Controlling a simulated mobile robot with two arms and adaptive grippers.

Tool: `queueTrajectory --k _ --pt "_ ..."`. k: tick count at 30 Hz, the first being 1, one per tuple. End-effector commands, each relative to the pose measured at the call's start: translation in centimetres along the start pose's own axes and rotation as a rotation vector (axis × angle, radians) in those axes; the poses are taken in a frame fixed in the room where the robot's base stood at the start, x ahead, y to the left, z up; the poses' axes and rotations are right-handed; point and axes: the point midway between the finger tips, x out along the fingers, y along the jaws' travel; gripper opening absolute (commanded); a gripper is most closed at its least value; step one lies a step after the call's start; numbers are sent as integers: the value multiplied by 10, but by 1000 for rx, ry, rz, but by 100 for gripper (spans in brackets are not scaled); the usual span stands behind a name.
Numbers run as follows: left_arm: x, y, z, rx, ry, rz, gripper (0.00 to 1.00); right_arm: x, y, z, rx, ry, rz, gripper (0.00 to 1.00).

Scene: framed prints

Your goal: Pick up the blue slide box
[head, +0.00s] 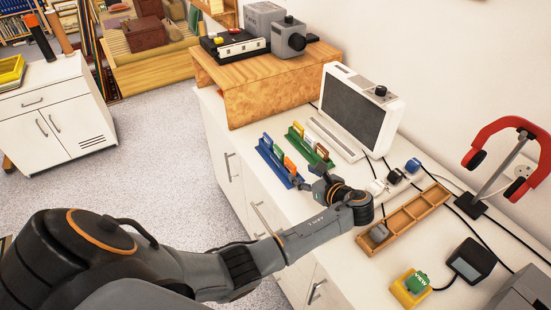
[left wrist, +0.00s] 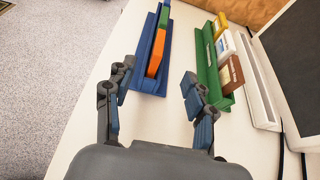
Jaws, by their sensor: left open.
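My left gripper (head: 309,178) is open and empty at the near end of the blue box. In the left wrist view my left gripper (left wrist: 157,78) has its fingers apart, the left one close beside the blue box and the right one near the green rack. My right gripper is not in view.
A green rack (left wrist: 207,75) with several slides stands just right of the blue box. A wooden riser (head: 260,100) stands behind.

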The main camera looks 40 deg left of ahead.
Motion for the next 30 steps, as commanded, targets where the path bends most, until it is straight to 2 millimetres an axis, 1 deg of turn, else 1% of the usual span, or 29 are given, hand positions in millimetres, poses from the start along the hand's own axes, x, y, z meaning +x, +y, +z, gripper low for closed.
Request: queueTrajectory --k 1,3,6,8,11,14,19,22,25,30 --pt "12 0 1 1 -3 2 55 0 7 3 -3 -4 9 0" --pt "26 0 1 1 -3 2 55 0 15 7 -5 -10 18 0" --pt "42 0 0 0 -2 2 55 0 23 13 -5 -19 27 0" --pt "48 0 0 1 -2 1 55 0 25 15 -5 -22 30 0" --pt "55 1 0 0 -2 1 55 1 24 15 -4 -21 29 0" --pt "62 2 0 0 -1 1 55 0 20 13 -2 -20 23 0" --pt "87 8 -3 1 -2 3 55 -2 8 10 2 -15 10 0" --pt "100 7 -4 0 -2 1 55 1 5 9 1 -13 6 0" --pt "106 7 -4 0 -1 0 55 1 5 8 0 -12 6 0" --pt "107 7 -4 -1 -1 0 55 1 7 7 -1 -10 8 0"
